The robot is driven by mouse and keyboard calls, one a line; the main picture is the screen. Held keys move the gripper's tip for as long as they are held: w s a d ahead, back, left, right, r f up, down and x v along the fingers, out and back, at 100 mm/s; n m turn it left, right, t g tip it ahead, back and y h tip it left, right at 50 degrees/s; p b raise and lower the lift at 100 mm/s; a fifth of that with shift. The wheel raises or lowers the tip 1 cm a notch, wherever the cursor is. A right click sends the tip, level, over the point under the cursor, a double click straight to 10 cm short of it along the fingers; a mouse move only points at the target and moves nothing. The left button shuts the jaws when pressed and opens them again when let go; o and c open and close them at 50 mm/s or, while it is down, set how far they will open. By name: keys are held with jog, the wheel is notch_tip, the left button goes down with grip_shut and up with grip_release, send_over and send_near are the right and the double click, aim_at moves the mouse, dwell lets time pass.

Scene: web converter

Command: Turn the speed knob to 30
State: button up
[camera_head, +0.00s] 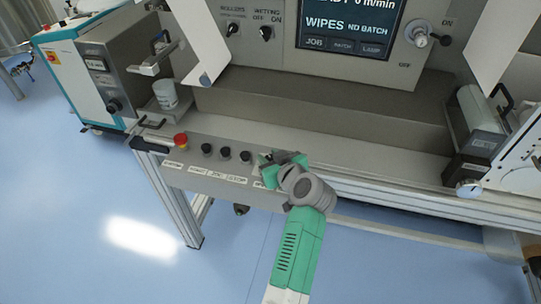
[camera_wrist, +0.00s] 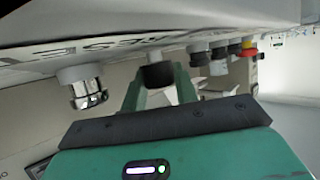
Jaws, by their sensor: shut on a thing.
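My gripper (camera_head: 278,160) is at the right end of the row of controls on the front rail panel in the head view. It covers the control there and its marking. In the wrist view, the green fingers of my gripper (camera_wrist: 158,88) are shut on a round black knob (camera_wrist: 157,73), one on each side. This is likely the speed knob; its scale and pointer cannot be read. The screen (camera_head: 350,25) shows a "0 m/min" reading, partly cut off at the top.
Several black buttons (camera_head: 226,153) and a red emergency stop (camera_head: 181,140) sit left of my gripper. A silver key-like switch (camera_wrist: 85,88) stands beside the held knob in the wrist view. A white cup (camera_head: 165,94) stands at the left. The blue floor in front is clear.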

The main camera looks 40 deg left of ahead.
jog(key=m+t+h+p, duration=0.1)
jog(key=p, duration=0.1)
jog(key=r+m+t+p, duration=0.1)
jog(key=m+t+p, duration=0.1)
jog(key=p, duration=0.1)
jog(key=shift+s+h, duration=0.1)
jog(key=shift+h, duration=0.3)
jog(key=m+t+h+p, duration=0.1)
jog(key=m+t+p, duration=0.1)
jog(key=p, duration=0.3)
jog(key=shift+a+h, duration=0.1)
jog(key=shift+h, duration=0.3)
jog(key=m+t+h+p, duration=0.2)
jog(key=p, duration=0.1)
jog(key=shift+f+m, duration=0.3)
jog(key=shift+m, duration=0.1)
jog(key=shift+p, duration=0.35)
jog(key=shift+f+m+h, duration=0.15)
jog(key=shift+m+h, duration=0.25)
jog(key=shift+t, duration=0.3)
jog(key=o, duration=1)
